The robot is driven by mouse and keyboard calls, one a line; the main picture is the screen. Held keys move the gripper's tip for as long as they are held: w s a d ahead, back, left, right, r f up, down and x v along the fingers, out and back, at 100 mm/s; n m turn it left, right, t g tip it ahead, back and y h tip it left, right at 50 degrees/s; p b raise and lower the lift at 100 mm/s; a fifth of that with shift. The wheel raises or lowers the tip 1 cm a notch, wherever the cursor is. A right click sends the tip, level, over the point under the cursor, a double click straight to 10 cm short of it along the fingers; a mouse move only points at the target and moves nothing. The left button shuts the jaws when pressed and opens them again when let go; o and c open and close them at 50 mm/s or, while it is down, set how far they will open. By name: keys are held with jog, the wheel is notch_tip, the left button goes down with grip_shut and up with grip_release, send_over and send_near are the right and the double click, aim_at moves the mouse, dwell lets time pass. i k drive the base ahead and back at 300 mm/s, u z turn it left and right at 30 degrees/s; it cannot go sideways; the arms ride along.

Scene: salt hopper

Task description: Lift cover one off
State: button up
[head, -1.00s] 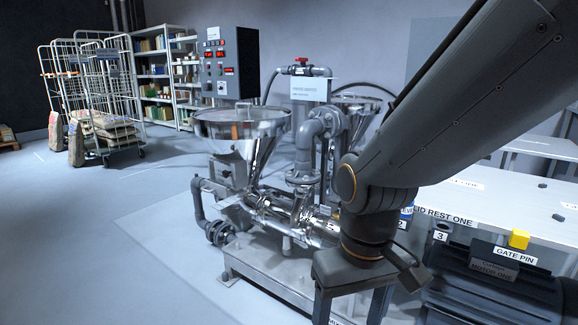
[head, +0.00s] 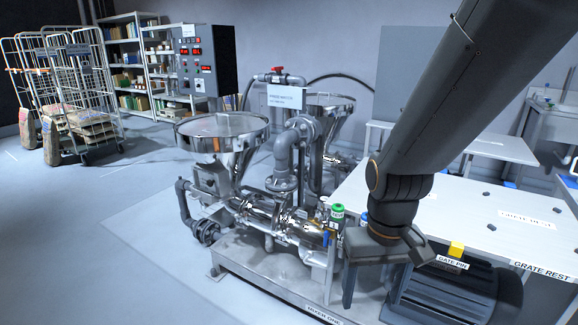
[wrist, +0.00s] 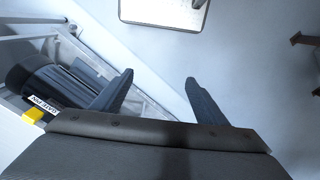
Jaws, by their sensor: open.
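The front hopper (head: 222,160) is a shiny steel funnel. A flat, clear-looking lid lies across its top, which I take to be cover one (head: 222,125); no label on it is readable. My gripper (wrist: 160,78) is open and empty in the wrist view, with its two fingers apart over bare floor. In the head view, my gripper is low at the right of the machine, well below and away from the lid, and its fingertips are not clear there. The hopper is not in the wrist view.
A white table (head: 460,205) stands right of the machine, with a yellow gate pin block (head: 456,248) by a dark motor (head: 450,290). A control box (head: 205,60) and second hopper (head: 330,100) stand behind. Cage trolleys (head: 75,90) are far left. Floor front left is clear.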

aim_at(320, 208)
jog(key=k, duration=0.55)
jog(key=u, duration=0.75)
jog(key=i, duration=1.7)
jog(key=z, duration=0.9)
jog(key=i, duration=0.85)
jog(key=z, duration=0.65)
